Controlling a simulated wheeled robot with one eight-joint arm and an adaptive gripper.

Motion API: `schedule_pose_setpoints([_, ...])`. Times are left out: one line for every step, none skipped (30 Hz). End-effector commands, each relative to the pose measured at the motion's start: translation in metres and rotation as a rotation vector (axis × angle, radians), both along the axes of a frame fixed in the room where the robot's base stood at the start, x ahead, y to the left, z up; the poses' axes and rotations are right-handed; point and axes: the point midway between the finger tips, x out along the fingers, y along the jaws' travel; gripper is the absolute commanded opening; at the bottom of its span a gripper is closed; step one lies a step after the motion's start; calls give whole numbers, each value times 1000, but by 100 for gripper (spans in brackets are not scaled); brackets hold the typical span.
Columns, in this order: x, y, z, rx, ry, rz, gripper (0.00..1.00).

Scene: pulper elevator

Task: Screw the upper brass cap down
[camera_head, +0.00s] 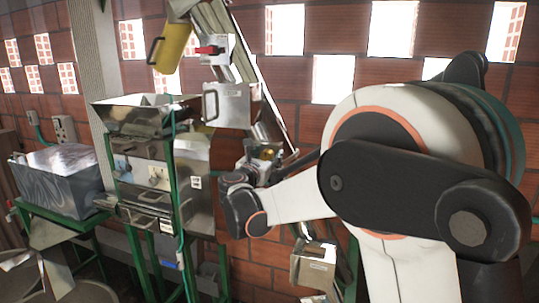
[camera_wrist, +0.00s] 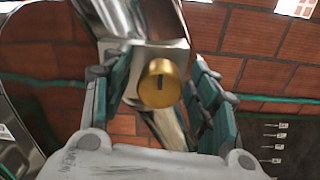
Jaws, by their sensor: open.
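A round brass cap (camera_wrist: 159,84) with a dark slot in its face sits on a pale metal block in the wrist view, between my gripper's fingers. My gripper (camera_wrist: 158,85) is open, with one finger on each side of the cap and a visible gap to both. In the head view the brass cap (camera_head: 268,153) is small, on the elevator beyond my wrist. I cannot tell how far the cap is screwed in.
The slanted metal elevator tube (camera_head: 222,40) runs along the brick wall. A steel pulper (camera_head: 190,165) on a green frame stands to the left, with a yellow container (camera_head: 171,46) above. A grey crate (camera_head: 62,190) stands further left. A dark panel (camera_wrist: 275,135) is at right in the wrist view.

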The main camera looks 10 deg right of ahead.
Motion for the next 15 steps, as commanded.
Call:
schedule_pose_setpoints([0, 0, 0, 0, 0, 0, 54])
schedule_pose_setpoints([0, 0, 0, 0, 0, 0, 54])
schedule_pose_setpoints([0, 0, 0, 0, 0, 0, 54])
schedule_pose_setpoints([0, 0, 0, 0, 0, 0, 54])
schedule_pose_setpoints([0, 0, 0, 0, 0, 0, 50])
schedule_pose_setpoints([0, 0, 0, 0, 0, 0, 41])
schedule_pose_setpoints([0, 0, 0, 0, 0, 0, 34])
schedule_pose_setpoints([0, 0, 0, 0, 0, 0, 27])
schedule_pose_setpoints([0, 0, 0, 0, 0, 0, 18])
schedule_pose_setpoints([0, 0, 0, 0, 0, 0, 11])
schedule_pose_setpoints([0, 0, 0, 0, 0, 0, 9])
schedule_pose_setpoints([0, 0, 0, 0, 0, 0, 9])
schedule_pose_setpoints([0, 0, 0, 0, 0, 0, 9])
schedule_pose_setpoints([0, 0, 0, 0, 0, 0, 9])
schedule_pose_setpoints([0, 0, 0, 0, 0, 0, 9])
